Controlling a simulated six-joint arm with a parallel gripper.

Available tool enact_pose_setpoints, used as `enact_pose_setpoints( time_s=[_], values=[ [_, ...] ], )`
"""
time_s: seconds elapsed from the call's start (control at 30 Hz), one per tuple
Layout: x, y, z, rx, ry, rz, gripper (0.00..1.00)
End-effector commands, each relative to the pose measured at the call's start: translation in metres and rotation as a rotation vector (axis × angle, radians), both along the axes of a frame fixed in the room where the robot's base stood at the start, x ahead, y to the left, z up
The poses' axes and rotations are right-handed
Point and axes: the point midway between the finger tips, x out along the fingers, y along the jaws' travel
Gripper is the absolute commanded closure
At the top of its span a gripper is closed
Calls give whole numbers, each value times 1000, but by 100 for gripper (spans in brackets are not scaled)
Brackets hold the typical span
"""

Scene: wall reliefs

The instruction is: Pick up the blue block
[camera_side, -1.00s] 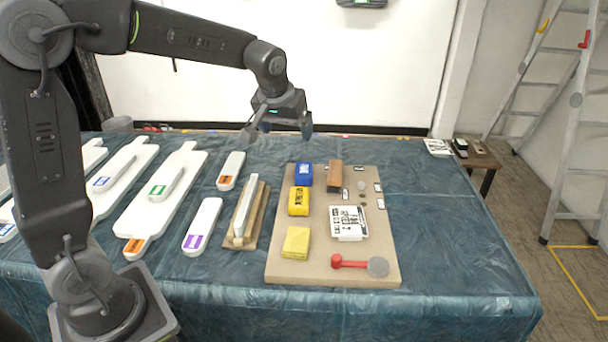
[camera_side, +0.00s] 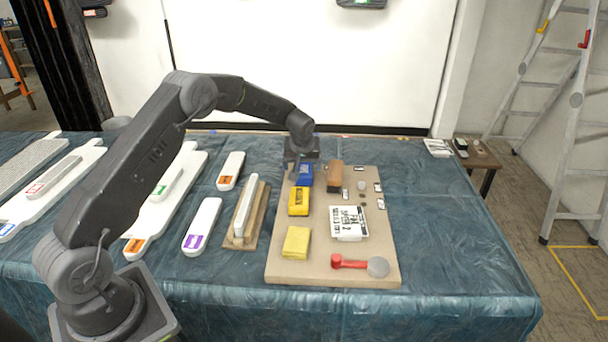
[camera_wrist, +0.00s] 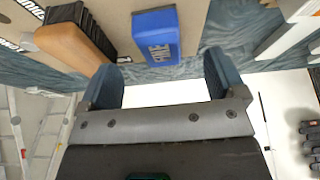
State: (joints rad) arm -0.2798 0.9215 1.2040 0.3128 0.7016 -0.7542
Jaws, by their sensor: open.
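The blue block (camera_side: 304,177) lies at the far left corner of the brown board (camera_side: 280,265), partly hidden by my gripper in the side view. In the wrist view the blue block (camera_wrist: 156,36) shows the white word "FINE" on its face. My gripper (camera_side: 297,172) is low at the block in the side view. In the wrist view my gripper (camera_wrist: 162,85) is open and empty. The blue block appears beyond the fingertips, roughly in line with the gap between them. I cannot tell whether a finger touches it.
A brown wooden-backed block (camera_side: 335,175) stands close to the right of the blue block. Two yellow blocks (camera_side: 298,202) (camera_side: 296,242), a white labelled box (camera_side: 348,222) and a red-handled tool (camera_side: 350,262) share the board. White boards and sanding blocks (camera_side: 202,226) lie to the left.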

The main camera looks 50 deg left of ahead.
Motion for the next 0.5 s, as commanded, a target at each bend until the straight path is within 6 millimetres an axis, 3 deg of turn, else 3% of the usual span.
enact_pose_setpoints(
  time_s=[0.5],
  values=[
    [21, 18, -47, 1, 1, 0, 11]
  ],
)
